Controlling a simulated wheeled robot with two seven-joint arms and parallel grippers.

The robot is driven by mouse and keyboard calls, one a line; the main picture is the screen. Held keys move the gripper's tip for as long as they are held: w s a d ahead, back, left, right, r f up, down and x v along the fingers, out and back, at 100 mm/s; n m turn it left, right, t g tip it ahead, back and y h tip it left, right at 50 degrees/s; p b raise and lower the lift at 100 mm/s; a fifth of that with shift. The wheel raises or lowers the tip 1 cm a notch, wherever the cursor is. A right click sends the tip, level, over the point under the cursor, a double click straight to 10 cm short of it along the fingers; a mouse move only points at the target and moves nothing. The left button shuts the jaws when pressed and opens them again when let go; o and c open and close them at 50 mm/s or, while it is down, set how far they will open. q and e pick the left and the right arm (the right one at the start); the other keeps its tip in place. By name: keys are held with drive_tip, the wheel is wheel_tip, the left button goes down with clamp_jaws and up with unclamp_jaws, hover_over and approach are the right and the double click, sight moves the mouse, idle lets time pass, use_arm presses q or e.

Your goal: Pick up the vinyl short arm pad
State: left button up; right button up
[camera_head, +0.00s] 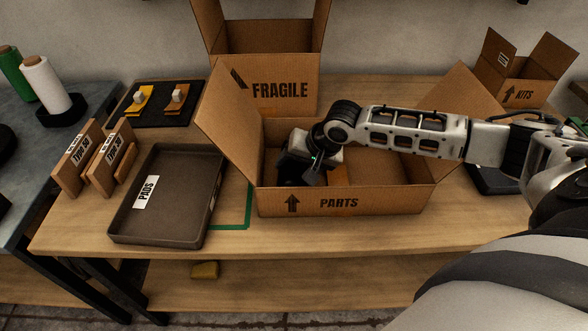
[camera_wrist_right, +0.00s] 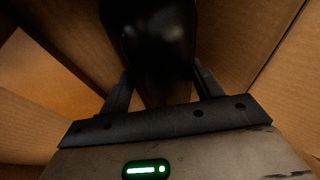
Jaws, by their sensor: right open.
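A glossy black pad (camera_wrist_right: 155,35), which looks like the vinyl short arm pad, fills the upper middle of the right wrist view. My right gripper (camera_wrist_right: 160,88) is open, with one finger on each side of the pad's near end. I cannot tell whether the fingers touch it. In the head view my right gripper (camera_head: 303,172) reaches down into the left part of the open PARTS box (camera_head: 375,203). There the dark pad and the dark gripper cannot be told apart. My left gripper is not in view.
An orange-brown piece (camera_head: 338,175) shows inside the PARTS box, right of the gripper. Its raised flaps and walls surround the gripper. A PADS tray (camera_head: 160,222) lies empty at left. A FRAGILE box (camera_head: 285,80) stands behind, and a KITS box (camera_head: 518,88) at back right.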

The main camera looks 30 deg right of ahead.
drive_tip(key=c, duration=0.8)
drive_tip(key=shift+r, duration=0.15)
